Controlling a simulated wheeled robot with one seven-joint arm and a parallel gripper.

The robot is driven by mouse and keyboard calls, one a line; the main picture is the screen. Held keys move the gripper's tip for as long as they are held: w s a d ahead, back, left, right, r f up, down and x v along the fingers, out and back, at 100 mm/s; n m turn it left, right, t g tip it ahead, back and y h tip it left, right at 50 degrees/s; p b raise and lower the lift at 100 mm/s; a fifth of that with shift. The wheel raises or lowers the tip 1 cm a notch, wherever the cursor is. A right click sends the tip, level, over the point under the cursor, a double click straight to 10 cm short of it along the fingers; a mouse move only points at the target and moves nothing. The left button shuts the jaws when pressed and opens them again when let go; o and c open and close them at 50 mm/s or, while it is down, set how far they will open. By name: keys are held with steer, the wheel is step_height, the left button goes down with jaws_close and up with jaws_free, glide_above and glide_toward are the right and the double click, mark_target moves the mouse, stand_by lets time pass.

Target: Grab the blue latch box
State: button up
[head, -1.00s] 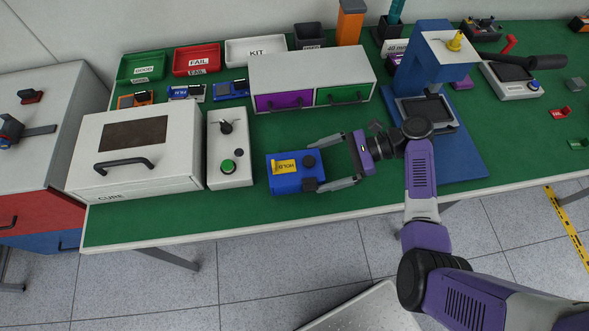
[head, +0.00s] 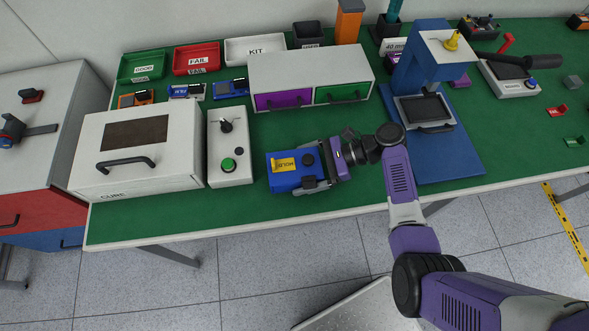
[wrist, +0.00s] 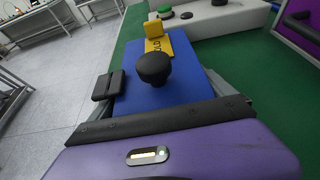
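The blue latch box (head: 284,183) lies on the green bench top, with a yellow HOLD tag (head: 284,164) and a black knob (head: 308,160) on top. The fingers look spread; no firm contact shows. The gripper's body hides the box's near end in the wrist view.
A white control box (head: 230,165) with a green button stands just left of the blue box, beside the white CURE oven (head: 135,150). A drawer unit (head: 312,70) is behind. A blue press stand (head: 465,150) is to the right. The bench's front edge is close.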

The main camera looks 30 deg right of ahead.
mark_target(300, 166)
steer(key=shift+r, duration=0.1)
steer(key=c, duration=1)
steer(key=shift+r, duration=0.1)
step_height(300, 166, up, 20)
steer(key=p, duration=0.1)
